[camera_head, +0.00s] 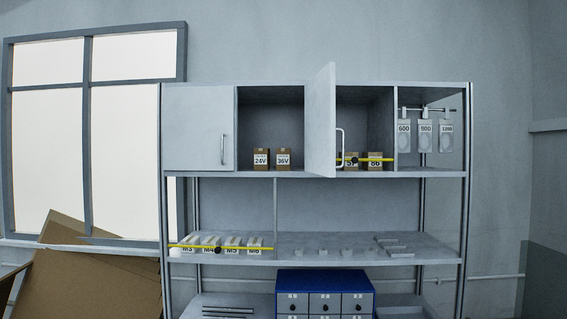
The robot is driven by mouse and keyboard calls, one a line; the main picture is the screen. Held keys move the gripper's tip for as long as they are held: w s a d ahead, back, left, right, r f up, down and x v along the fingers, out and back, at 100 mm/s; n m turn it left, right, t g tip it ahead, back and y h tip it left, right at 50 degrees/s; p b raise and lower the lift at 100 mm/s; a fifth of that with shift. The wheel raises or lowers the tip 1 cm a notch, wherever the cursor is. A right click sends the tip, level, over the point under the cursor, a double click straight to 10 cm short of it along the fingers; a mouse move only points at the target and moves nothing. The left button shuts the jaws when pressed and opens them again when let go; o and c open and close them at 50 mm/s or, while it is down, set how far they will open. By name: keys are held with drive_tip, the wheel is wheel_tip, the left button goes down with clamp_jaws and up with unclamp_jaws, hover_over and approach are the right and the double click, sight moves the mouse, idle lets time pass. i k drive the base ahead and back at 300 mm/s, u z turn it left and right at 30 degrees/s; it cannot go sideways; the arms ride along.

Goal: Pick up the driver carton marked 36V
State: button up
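The driver carton marked 36V (283,159) is a small brown box with a white label. It stands upright on the upper shelf, inside the middle-left cabinet compartment. A similar carton marked 24V (261,159) stands just to its left, with a narrow gap between them. The compartment is open at the front, and a grey cabinet door (320,120) with a light handle stands swung out at its right side. My gripper is not in view.
A closed door (200,125) covers the left compartment. Yellow bars cross the right compartment's cartons (375,160) and the labelled boxes (230,245) on the shelf below. Hanging packs (425,135) are at upper right. A blue drawer unit (325,280) stands low. Leaning cardboard (85,285) is at left.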

sight(282, 155)
drive_tip(key=u, duration=0.15)
drive_tip(key=i, duration=2.05)
drive_tip(key=u, duration=0.35)
